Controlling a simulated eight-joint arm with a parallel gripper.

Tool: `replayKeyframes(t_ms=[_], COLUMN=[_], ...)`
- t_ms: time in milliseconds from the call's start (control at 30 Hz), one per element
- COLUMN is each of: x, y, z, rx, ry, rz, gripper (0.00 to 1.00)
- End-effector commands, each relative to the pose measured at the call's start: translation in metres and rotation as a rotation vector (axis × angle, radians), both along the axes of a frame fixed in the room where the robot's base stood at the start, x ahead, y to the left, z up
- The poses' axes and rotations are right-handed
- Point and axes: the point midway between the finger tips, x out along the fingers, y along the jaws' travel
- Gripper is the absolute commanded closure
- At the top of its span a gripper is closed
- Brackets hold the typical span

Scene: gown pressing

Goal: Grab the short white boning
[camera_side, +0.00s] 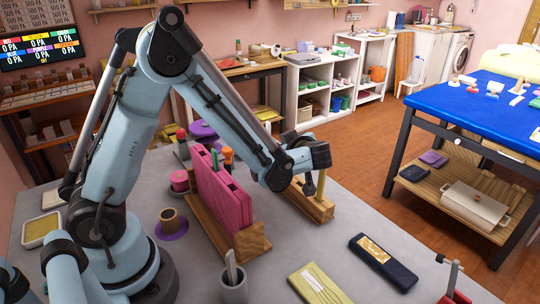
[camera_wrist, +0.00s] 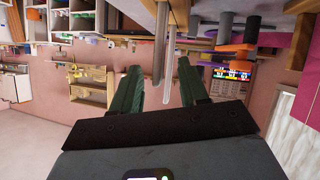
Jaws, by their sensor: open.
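My gripper (camera_wrist: 159,66) is open, with two green fingers spread apart in the wrist view, which is upside down. Two thin upright strips show around the gap between the fingertips. One is pale and whitish (camera_wrist: 169,75); the other is greyer (camera_wrist: 160,35). The pale strip looks like a white boning, but I cannot tell which is the short one. Neither strip is gripped. In the side view my gripper (camera_side: 309,187) is low over a wooden block holder (camera_side: 312,207), beside a yellowish upright stick (camera_side: 321,184). The boning is not clear there.
A pink stand of boards (camera_side: 222,195) on a wooden base is just left of the holder. The grey table is clear right of the holder.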

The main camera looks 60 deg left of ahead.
Motion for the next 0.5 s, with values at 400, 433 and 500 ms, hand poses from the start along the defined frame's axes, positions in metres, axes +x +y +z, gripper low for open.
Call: replayKeyframes(t_ms=[400, 433, 500], x=[0.005, 0.005, 0.005], y=[0.018, 0.018, 0.018], z=[-0.010, -0.010, -0.010], rx=[-0.001, -0.001, -0.001], ry=[0.001, 0.001, 0.001], rz=[-0.002, -0.002, -0.002], gripper=[0.56, 0.56, 0.67])
